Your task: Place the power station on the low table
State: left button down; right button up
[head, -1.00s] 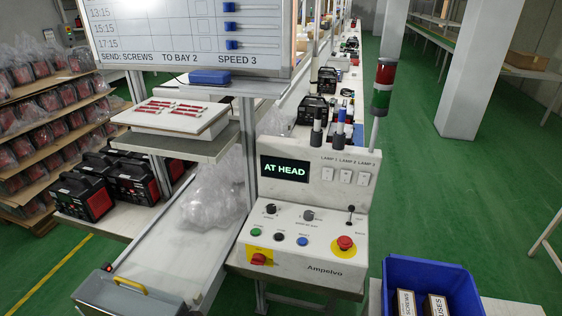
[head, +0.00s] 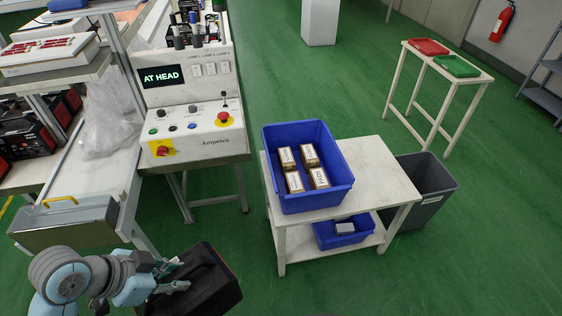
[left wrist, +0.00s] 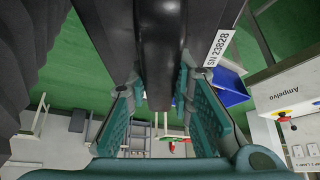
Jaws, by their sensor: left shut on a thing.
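My left gripper (head: 172,275) is at the bottom of the head view, shut on the handle of the black power station (head: 212,290). The power station is cut off by the lower edge and looks tilted. In the left wrist view the dark handle (left wrist: 161,55) runs between the two teal fingers (left wrist: 162,105), and a serial label (left wrist: 217,48) shows on the body. A low white table (head: 385,172) with a lower shelf stands to the right, apart from the power station. My right gripper is not in view.
A blue bin (head: 338,195) with several boxes covers the left of the tabletop; its right part is bare. Another blue bin (head: 325,240) sits on the shelf. A grey bin (head: 437,185) stands beside the table. The control console (head: 200,135) is at left. Green floor lies between.

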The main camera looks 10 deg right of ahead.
aim_at(368, 167)
jog(key=z, duration=1.85)
jog(key=i, duration=2)
jog(key=u, duration=0.7)
jog(key=i, duration=0.5)
jog(key=u, duration=0.45)
